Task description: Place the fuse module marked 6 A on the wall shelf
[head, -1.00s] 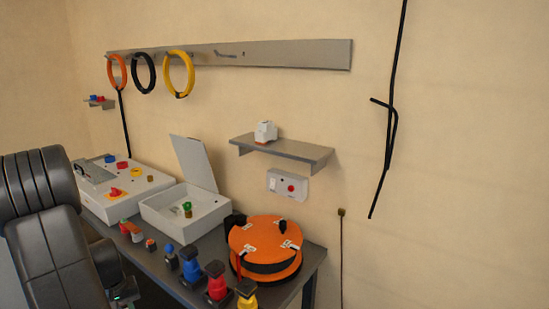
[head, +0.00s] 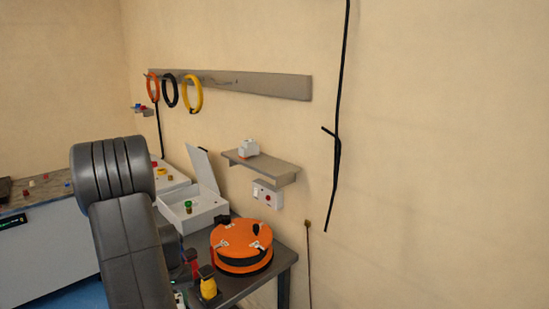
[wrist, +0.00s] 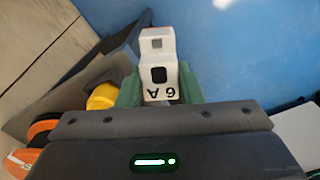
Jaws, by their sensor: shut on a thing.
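The white fuse module marked 6 A (wrist: 157,52) is in the wrist view, its marking upside down there. My gripper (wrist: 160,88) has its green fingers shut on both sides of the module.
Below the shelf are a wall switch box (head: 267,194) and an orange cable reel (head: 241,243) on the dark bench. An open white box (head: 203,208) with a raised lid stands left of the reel. A black cable (head: 338,120) hangs on the wall to the right.

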